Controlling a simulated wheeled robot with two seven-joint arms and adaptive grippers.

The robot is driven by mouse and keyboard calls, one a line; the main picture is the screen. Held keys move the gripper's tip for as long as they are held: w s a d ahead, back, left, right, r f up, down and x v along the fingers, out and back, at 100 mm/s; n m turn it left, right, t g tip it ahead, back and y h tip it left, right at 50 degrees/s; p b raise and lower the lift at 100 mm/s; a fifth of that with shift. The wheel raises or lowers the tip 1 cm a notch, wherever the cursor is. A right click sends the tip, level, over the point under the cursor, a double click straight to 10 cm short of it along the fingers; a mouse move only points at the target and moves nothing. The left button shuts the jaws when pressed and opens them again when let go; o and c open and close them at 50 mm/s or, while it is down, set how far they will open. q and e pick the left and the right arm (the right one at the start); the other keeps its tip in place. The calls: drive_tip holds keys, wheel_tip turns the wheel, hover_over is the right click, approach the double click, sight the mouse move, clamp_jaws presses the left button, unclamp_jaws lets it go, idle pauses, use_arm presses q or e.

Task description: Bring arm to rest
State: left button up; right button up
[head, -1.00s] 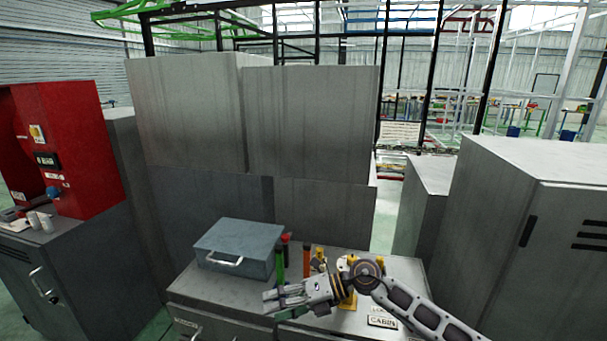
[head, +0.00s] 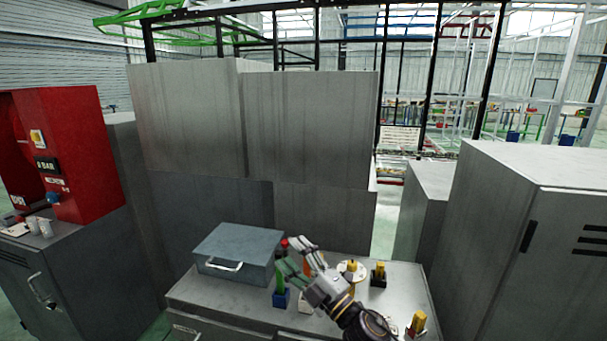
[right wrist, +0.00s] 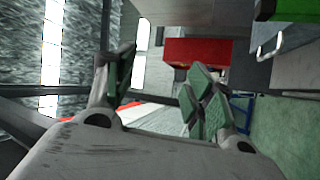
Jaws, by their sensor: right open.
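My right gripper (head: 293,257) is above the grey cabinet top (head: 222,292), with its arm coming up from the lower right. Its fingers stand apart and nothing shows between them. In the right wrist view the green-padded fingers (right wrist: 160,86) are spread wide, with the room seen sideways beyond. My left gripper is in neither view. A green-handled thing in a blue holder (head: 281,297) stands behind and left of the gripper. The gripper and wrist hide part of the cabinet top.
A grey toolbox (head: 238,250) is at the cabinet's back left. A round white piece with a yellow top (head: 351,269), a yellow piece in a black holder (head: 379,274) and another yellow piece (head: 417,323) stand to the right. A red machine (head: 75,150) is far left; a tall locker (head: 530,240) stands right.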

drive_tip(key=s+d+f+m+g+h, duration=0.2)
drive_tip(key=s+d+f+m+h, duration=0.1)
drive_tip(key=d+f+m+h, duration=1.3)
drive_tip(key=s+d+f+m+g, duration=0.2)
drive_tip(key=s+d+f+g, duration=0.15)
drive_tip(key=s, duration=0.45)
drive_tip(key=s+d+f+m+g+y, duration=0.1)
drive_tip(key=s+d+f+g, duration=0.15)
drive_tip(key=s+f, duration=0.35)
drive_tip(key=s+d+f+m+g, duration=0.2)
drive_tip(key=s+f+g, duration=0.15)
drive_tip(key=s, duration=0.55)
wheel_tip(320, 180, down, 33)
drive_tip(key=s+g, duration=0.2)
drive_tip(key=s, duration=0.1)
drive_tip(key=s+d+f, duration=0.2)
drive_tip(key=s+f, duration=0.8)
drive_tip(key=s+d+f+g, duration=0.1)
drive_tip(key=s+d+f, duration=0.1)
drive_tip(key=s+f, duration=0.7)
drive_tip(key=s, duration=0.2)
drive_tip(key=shift+s+d+f, duration=0.25)
drive_tip(key=shift+s+f, duration=0.05)
drive_tip(key=shift+f, duration=0.05)
